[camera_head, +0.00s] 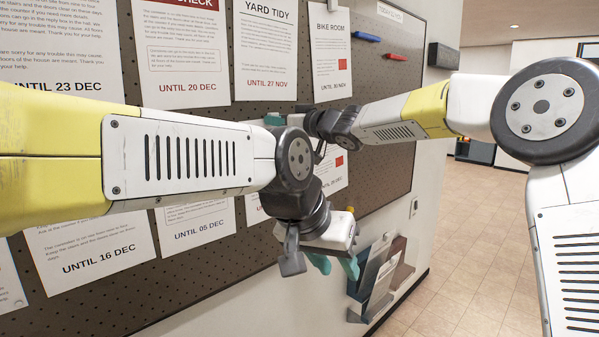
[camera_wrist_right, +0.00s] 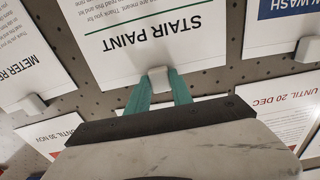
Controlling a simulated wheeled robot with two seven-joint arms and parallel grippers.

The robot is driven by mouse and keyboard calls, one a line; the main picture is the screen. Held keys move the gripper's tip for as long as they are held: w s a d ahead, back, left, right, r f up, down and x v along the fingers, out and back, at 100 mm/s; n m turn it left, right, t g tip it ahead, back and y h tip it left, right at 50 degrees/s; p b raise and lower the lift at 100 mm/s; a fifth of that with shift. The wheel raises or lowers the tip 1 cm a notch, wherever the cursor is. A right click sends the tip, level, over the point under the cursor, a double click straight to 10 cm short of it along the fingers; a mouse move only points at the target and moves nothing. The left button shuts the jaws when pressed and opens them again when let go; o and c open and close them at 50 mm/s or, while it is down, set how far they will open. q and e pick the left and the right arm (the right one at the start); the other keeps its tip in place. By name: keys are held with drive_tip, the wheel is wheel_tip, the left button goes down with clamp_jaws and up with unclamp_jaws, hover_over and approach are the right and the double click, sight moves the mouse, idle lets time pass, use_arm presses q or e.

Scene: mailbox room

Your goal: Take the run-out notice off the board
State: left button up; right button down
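The notice board (camera_head: 395,140) holds several clipped notices. Dates read 23 DEC, 20 DEC, 16 DEC and 05 DEC, 27 NOV on YARD TIDY (camera_head: 264,45) and 30 NOV on BIKE ROOM (camera_head: 331,50). A small label at the top right is too small to read fully. My right gripper (camera_wrist_right: 160,85) has its teal fingers at either side of the pale clip (camera_wrist_right: 160,79) at the top of the STAIR PAINT notice (camera_wrist_right: 150,40); its grip is unclear. That notice's date is out of view. My left gripper (camera_head: 335,264) is open and empty below the board.
A blue marker (camera_head: 366,36) and a red marker (camera_head: 396,57) are on the board's upper right. A leaflet rack (camera_head: 378,275) is on the wall, close right of my left gripper. My arms cover much of the lower notices. Tiled floor (camera_head: 470,220) is clear at right.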

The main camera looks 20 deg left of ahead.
drive_tip(key=shift+d, duration=0.15)
drive_tip(key=shift+v, duration=1.3)
drive_tip(key=shift+s, duration=0.1)
drive_tip(key=v, duration=0.7)
